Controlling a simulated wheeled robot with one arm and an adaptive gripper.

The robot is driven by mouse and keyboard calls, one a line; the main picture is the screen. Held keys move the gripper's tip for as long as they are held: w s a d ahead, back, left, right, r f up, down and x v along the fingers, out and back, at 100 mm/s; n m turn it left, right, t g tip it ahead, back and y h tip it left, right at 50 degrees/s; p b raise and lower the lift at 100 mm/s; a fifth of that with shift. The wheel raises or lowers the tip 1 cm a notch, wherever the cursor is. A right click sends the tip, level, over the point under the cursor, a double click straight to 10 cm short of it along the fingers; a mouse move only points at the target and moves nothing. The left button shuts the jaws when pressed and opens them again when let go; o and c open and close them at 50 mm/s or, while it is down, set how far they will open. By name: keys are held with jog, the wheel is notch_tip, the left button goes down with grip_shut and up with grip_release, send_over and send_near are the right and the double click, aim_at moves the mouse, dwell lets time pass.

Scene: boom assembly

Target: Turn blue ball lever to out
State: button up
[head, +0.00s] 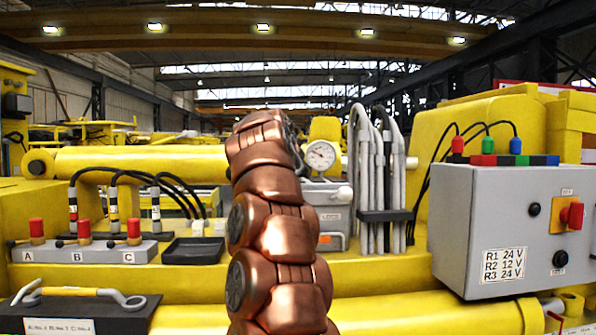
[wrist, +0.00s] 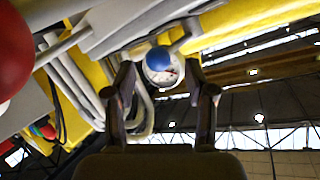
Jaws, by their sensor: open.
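The blue ball (wrist: 159,59) of the lever shows in the wrist view, between and a little beyond the fingertips of my open gripper (wrist: 160,78). Nothing is held. I cannot tell whether a finger touches the ball. The lever's rod is hard to make out against the grey parts behind it. In the head view my copper arm stands in the middle and hides the blue ball and my gripper. I cannot read the lever's position or any label for it.
A large red ball (wrist: 12,60) is close at the wrist view's left edge. A round gauge (head: 321,156) and grey pipes (head: 378,185) stand right of my arm. A grey control box (head: 485,225) is at the right, valves with red knobs (head: 134,228) at the left.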

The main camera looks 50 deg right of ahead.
jog(key=v, duration=0.9)
jog(key=shift+a, duration=0.1)
